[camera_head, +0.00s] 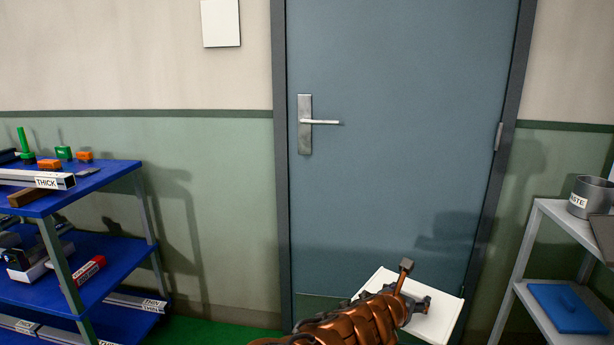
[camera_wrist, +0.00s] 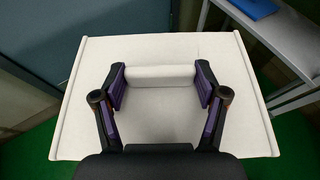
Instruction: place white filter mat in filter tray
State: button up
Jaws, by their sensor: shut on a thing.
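The white filter mat (camera_wrist: 162,125) is a flat white panel with a raised white bar (camera_wrist: 160,76) across its middle. My gripper (camera_wrist: 160,88) is shut on that bar, one finger at each end. In the head view the mat (camera_head: 436,317) is held in front of the door at the bottom, partly hidden by my arm, and my gripper (camera_head: 415,300) is over it. I cannot make out a filter tray for certain in either view.
A grey-blue door (camera_head: 390,120) with a lever handle stands ahead. A blue shelf rack (camera_head: 115,180) with parts is at left. A grey shelf unit (camera_head: 545,235) at right holds a waste bin (camera_head: 590,199) and a blue flat piece (camera_head: 566,307). Green floor shows between them.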

jog(key=w+a+r+n+y, duration=0.1)
jog(key=w+r, duration=0.1)
jog(key=w+a+r+n+t+y, duration=0.1)
jog(key=w+a+r+y, duration=0.1)
jog(key=w+a+r+n+t+y, duration=0.1)
jog(key=w+a+r+n, duration=0.1)
jog(key=r, duration=0.1)
jog(key=shift+w+a, duration=0.1)
jog(key=shift+w, duration=0.3)
jog(key=shift+a+f+t, duration=0.1)
jog(key=shift+t, duration=0.2)
jog(key=shift+s, duration=0.1)
notch_tip(320, 180, up, 22)
jog(key=p, duration=2.1)
jog(key=shift+f+p, duration=0.25)
jog(key=shift+p, duration=0.05)
jog(key=shift+r, duration=0.1)
